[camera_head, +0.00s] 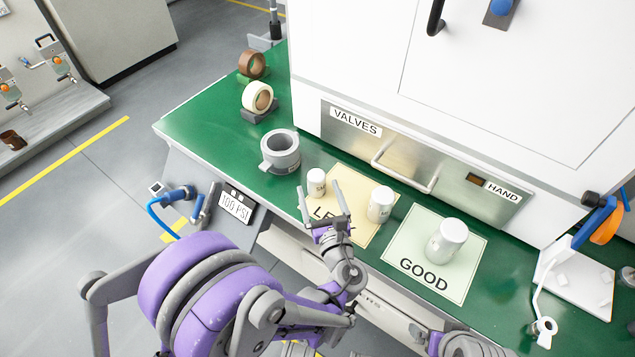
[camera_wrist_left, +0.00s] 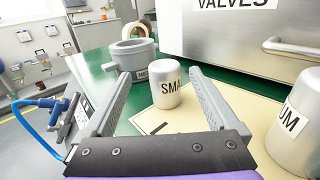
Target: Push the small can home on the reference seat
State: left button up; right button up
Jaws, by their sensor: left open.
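The small can (camera_head: 316,183) is white and stands upright near the left edge of the yellow mat. In the left wrist view the small can (camera_wrist_left: 166,90) shows the letters "SMA". A grey round open-topped fixture (camera_head: 281,151), which looks like the reference seat, stands left of and behind the can. It also shows in the left wrist view (camera_wrist_left: 134,55), with a partly readable label. The small can is outside this fixture. My left gripper (camera_head: 320,201) is open, its fingers pointing toward the small can, which shows between them and is not held. My right gripper is not in view.
A medium can (camera_head: 380,205) stands at the yellow mat's (camera_head: 349,228) right side. A larger can (camera_head: 446,241) stands on the "GOOD" mat (camera_head: 419,223). The white cabinet (camera_head: 405,75) bounds the bench's rear.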

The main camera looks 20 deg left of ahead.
aim_at(319, 182)
pick_arm(q)
jog(key=shift+d+x, duration=0.1)
jog(key=shift+x, duration=1.3)
jog(key=shift+d+x, duration=0.15)
jog(key=shift+x, duration=1.2)
jog(key=shift+w+r, duration=0.15)
grip_shut()
